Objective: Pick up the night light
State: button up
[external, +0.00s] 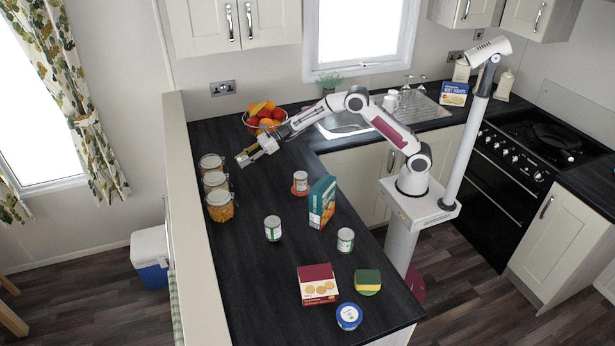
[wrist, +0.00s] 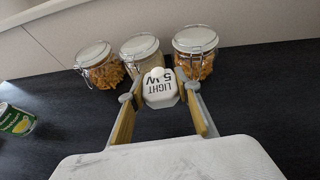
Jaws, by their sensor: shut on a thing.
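The night light (wrist: 160,90) is a small white piece with "LIGHT 5W" printed on it. It sits between the two fingers of my gripper (wrist: 162,92) in the wrist view, and the fingers are shut on it. In the external view my gripper (external: 243,160) is over the far left part of the dark counter, close to the glass jars. The night light is too small to make out clearly there. I cannot tell whether it touches the counter.
Several glass jars (external: 219,207) stand along the counter's left edge. A fruit bowl (external: 265,118) is behind my gripper. Cans (external: 272,228), a teal box (external: 322,202), a red box (external: 317,285) and a sponge (external: 368,281) stand nearer. The counter's left middle (external: 250,280) is clear.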

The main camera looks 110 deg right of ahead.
jog(key=shift+r, duration=0.6)
